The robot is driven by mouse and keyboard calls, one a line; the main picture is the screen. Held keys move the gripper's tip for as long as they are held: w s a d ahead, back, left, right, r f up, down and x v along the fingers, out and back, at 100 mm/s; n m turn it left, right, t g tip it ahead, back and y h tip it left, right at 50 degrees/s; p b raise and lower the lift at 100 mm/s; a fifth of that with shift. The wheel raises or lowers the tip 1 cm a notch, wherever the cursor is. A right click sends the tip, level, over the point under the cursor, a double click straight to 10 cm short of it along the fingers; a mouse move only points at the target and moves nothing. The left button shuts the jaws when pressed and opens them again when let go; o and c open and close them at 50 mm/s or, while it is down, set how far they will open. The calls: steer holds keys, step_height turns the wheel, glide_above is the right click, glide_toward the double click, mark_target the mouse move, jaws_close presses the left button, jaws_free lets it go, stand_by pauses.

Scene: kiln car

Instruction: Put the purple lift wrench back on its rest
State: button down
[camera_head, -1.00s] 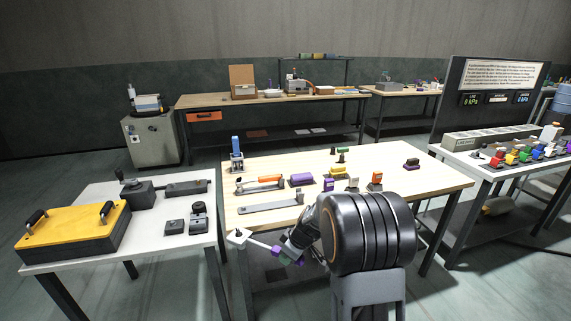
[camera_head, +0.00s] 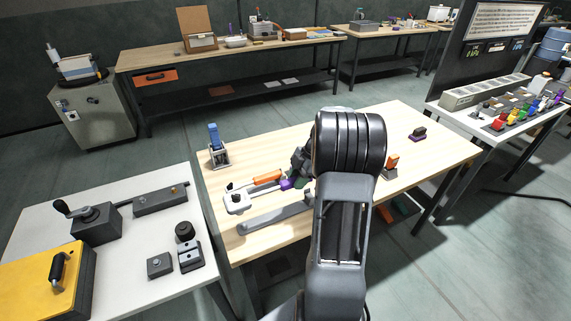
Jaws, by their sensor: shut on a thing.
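My gripper (camera_head: 297,174) is shut on the purple lift wrench (camera_head: 287,184), near its purple handle. The wrench's pale head (camera_head: 237,202) points left. It shows above the left part of the wooden table (camera_head: 330,240), just in front of an orange-handled tool (camera_head: 266,178). A long grey rest (camera_head: 274,218) lies empty along the table's near left side, below the wrench in the picture. I cannot tell how high the wrench is above the table. My arm hides part of the gripper and the middle of the table.
A blue-topped device (camera_head: 216,148) stands at the table's back left. An orange block (camera_head: 391,165) and a dark purple-based item (camera_head: 418,134) are to the right. A white table (camera_head: 130,200) with a yellow-lidded box (camera_head: 45,280) is at left.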

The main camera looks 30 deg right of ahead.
steer(key=shift+w+d, duration=0.2)
steer(key=shift+f, duration=0.15)
step_height(320, 180, down, 4)
steer(key=shift+a+r+b, duration=0.1)
steer(key=shift+b, duration=1)
steer(key=shift+f, duration=0.2)
steer(key=shift+s+d+f+b, duration=0.1)
steer(key=shift+d+f+b, duration=0.15)
steer(key=shift+b, duration=1.4)
stand_by(1.2)
